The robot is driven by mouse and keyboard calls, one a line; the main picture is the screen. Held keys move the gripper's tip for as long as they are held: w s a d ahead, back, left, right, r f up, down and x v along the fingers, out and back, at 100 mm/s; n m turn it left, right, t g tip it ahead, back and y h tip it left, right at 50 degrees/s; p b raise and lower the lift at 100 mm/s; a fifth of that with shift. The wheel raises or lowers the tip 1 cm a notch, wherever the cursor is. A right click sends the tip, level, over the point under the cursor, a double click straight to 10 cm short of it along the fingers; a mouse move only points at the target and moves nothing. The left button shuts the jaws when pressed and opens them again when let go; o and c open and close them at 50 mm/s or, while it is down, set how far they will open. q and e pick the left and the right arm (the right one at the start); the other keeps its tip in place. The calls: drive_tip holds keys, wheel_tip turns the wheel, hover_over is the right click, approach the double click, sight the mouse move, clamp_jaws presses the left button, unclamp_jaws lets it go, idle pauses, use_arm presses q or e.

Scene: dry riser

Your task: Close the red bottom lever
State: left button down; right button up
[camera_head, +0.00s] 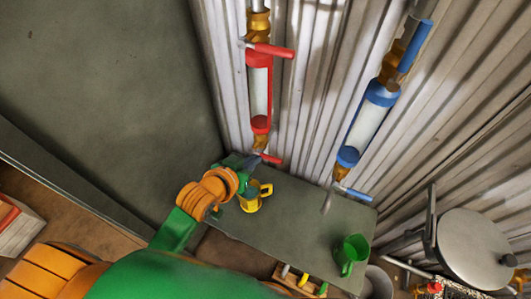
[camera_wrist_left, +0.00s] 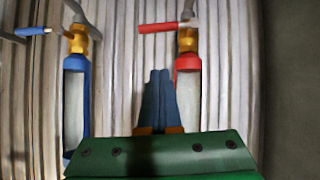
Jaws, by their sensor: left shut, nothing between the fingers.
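The red bottom lever (camera_head: 271,158) sticks out sideways, across the pipe line, from the brass valve (camera_head: 260,142) under the red-framed clear tube (camera_head: 260,95). In the left wrist view the riser looks upside down, and the lever (camera_wrist_left: 158,27) points left from its brass valve (camera_wrist_left: 187,40). My left gripper (camera_head: 252,160) is close to the valve and lever in the head view. In the wrist view its dark blue fingers (camera_wrist_left: 158,73) are together and empty, with a gap in the picture between their tips and the lever. Contact is not visible. My right gripper is not in view.
A red top lever (camera_head: 271,50) sits above the tube. A blue riser (camera_head: 366,120) with its own levers stands to the right. A yellow mug (camera_head: 251,202) and green mug (camera_head: 350,252) stand on the grey bench (camera_head: 300,215) below. Corrugated wall lies behind.

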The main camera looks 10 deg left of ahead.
use_arm(q)
hover_over(271, 160)
drive_tip(key=s+a, duration=0.1)
drive_tip(key=s, duration=0.1)
wheel_tip(271, 160, down, 4)
wheel_tip(271, 160, down, 4)
drive_tip(key=shift+w+b, duration=0.15)
drive_tip(key=shift+b, duration=0.45)
drive_tip(key=shift+w+d+f, duration=0.1)
drive_tip(key=shift+w, duration=0.05)
drive_tip(key=shift+d+f+b, duration=0.15)
drive_tip(key=shift+f+b, duration=0.3)
drive_tip(key=shift+f, duration=0.25)
drive_tip(key=shift+s, duration=0.3)
